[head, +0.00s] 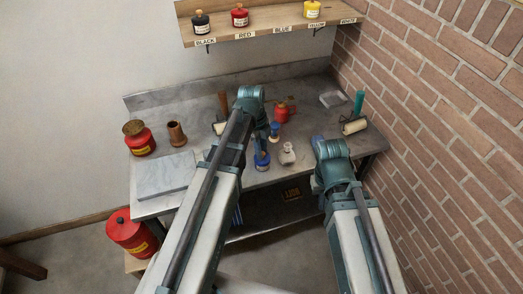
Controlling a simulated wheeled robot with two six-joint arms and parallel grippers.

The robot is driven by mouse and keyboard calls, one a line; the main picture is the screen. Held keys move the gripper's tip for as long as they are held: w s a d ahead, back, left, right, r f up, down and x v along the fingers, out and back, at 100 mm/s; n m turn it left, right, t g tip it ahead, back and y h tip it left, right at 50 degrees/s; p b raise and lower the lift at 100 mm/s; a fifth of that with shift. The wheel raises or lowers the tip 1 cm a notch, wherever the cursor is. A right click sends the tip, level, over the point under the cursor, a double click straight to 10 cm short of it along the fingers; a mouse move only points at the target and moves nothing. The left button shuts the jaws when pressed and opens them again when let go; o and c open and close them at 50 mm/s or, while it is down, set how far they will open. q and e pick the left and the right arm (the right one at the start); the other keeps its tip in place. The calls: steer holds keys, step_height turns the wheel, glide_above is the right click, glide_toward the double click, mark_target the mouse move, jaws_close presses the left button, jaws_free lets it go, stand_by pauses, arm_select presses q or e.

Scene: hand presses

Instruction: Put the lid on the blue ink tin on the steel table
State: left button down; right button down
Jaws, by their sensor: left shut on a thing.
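The blue ink tin (262,159) stands on the steel table (206,160), just right of my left forearm. A smaller blue and dark piece (274,131) shows just behind it; I cannot tell whether this is the lid. My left gripper (259,129) is over the middle of the table, close behind the tin, mostly hidden by its own wrist. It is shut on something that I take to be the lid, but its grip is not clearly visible. My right gripper (325,150) is at the right front edge, jaws hidden behind its wrist, apart from the tin.
A red tin (282,113), a pale stoppered bottle (287,154) and a roller (354,126) stand nearby. A grey slab (168,175), brown pot (177,133) and red can (139,138) occupy the left. A brick wall (420,100) bounds the right; a shelf (270,32) hangs above.

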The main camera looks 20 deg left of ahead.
stand_by(0.8)
arm_select(q)
steer(key=shift+c, duration=0.9)
jaws_free()
steer(key=shift+r, duration=0.1)
steer(key=shift+r+p, duration=3.4)
steer(key=shift+p, duration=0.15)
steer(key=shift+c, duration=0.2)
jaws_close()
